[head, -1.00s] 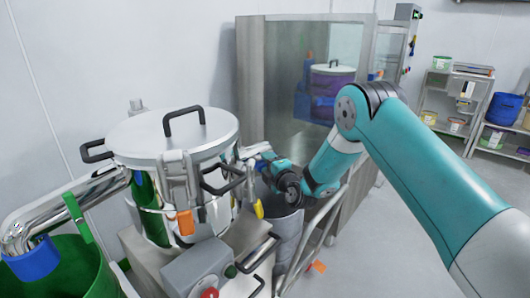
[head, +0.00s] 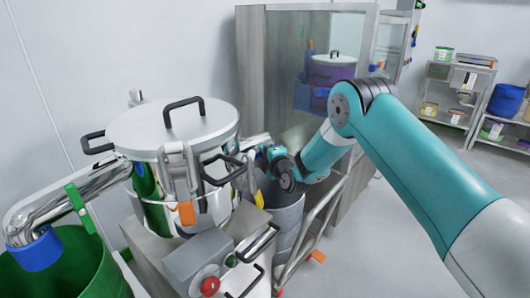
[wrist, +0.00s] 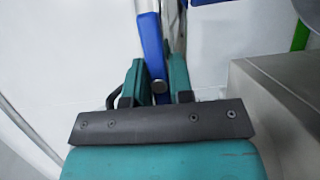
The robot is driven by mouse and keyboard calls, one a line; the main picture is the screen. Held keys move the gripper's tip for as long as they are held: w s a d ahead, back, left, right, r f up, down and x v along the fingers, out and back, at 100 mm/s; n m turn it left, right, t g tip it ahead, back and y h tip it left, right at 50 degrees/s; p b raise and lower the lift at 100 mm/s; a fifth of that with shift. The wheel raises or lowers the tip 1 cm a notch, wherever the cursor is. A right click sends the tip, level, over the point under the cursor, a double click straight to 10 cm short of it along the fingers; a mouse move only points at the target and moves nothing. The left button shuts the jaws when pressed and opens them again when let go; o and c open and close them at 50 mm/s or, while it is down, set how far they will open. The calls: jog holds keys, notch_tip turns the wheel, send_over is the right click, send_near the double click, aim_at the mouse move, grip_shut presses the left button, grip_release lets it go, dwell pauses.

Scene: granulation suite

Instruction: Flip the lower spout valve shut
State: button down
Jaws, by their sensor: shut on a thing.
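A blue lever (wrist: 152,45) stands between the two teal fingers in the wrist view. My gripper (wrist: 158,82) is shut on it, near a round grey pivot or bolt head. In the head view my gripper (head: 268,154) is at the right side of the steel vessel (head: 215,178), behind its black handle. The blue lever is hard to make out there. A green lever (head: 76,200) sits on the shiny pipe at the vessel's left, and a yellow lever (head: 257,196) hangs low at its right. I cannot tell the valve's own position.
A grey bin (head: 287,222) stands below my wrist. A grey control box with a red button (head: 210,286) is in front of the vessel. A glass-fronted cabinet (head: 252,75) is behind. A green tub (head: 65,270) is at left. Floor at right is clear.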

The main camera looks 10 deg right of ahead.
jog(key=shift+m, duration=0.3)
jog(key=m+g, duration=0.1)
jog(key=m, duration=0.2)
jog(key=shift+g, duration=0.3)
jog(key=m+g+b, duration=0.1)
jog(key=m, duration=0.2)
jog(key=shift+d+m+g+b, duration=0.1)
jog(key=shift+m+g+b, duration=0.2)
jog(key=shift+g, duration=0.1)
jog(key=m+g+y+b, duration=0.1)
jog(key=m, duration=0.2)
jog(key=shift+g+y, duration=0.4)
jog(key=m+g+y, duration=0.1)
jog(key=m, duration=0.2)
jog(key=shift+y, duration=0.3)
jog(key=shift+r, duration=0.1)
jog(key=c, duration=1)
grip_release()
jog(key=shift+c, duration=0.2)
jog(key=v, duration=1.7)
jog(key=shift+d, duration=0.2)
